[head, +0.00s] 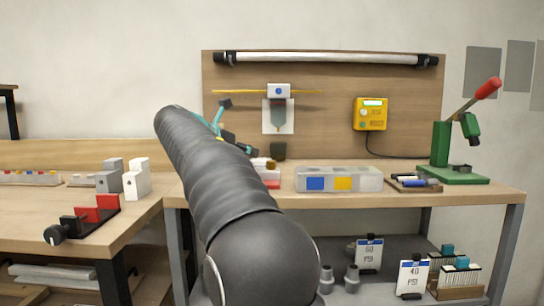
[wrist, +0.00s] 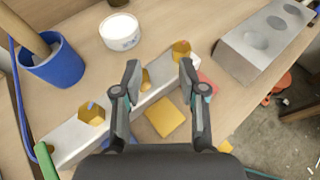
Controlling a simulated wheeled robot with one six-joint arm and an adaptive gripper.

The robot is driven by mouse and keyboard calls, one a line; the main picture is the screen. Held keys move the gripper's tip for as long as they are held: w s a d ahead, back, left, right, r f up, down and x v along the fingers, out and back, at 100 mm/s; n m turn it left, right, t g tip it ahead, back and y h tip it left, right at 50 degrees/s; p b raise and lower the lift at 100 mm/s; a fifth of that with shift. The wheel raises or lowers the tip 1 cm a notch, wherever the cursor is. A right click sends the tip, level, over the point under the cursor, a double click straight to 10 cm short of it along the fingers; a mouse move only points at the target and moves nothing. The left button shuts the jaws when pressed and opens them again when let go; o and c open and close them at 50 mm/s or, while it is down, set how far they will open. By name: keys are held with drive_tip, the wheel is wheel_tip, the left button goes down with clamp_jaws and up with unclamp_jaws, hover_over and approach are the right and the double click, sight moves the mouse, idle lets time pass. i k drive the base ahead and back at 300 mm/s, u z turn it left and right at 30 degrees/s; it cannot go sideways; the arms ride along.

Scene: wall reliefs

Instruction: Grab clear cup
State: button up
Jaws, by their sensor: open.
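I cannot make out a cup that is surely clear in either view. In the wrist view a blue cup (wrist: 55,68) with a wooden handle in it stands at the left, and a white round tub (wrist: 120,31) is at the top. In the head view a small dark cup-like thing (head: 278,150) stands at the back of the bench. My gripper (wrist: 160,72) is open and empty in the wrist view. In the head view my arm mostly hides the gripper.
A grey block (wrist: 249,55) with round hollows lies at the wrist view's right, and a yellow square (wrist: 165,117) lies below the fingers. In the head view a pale tray (head: 376,179) with blue and yellow squares and a green press (head: 440,147) stand right of my arm.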

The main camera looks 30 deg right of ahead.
sight(278, 151)
drive_tip(key=u, duration=2.65)
drive_tip(key=k, duration=1.2)
drive_tip(key=z, duration=2.1)
drive_tip(key=i, duration=0.5)
drive_tip(key=z, duration=0.05)
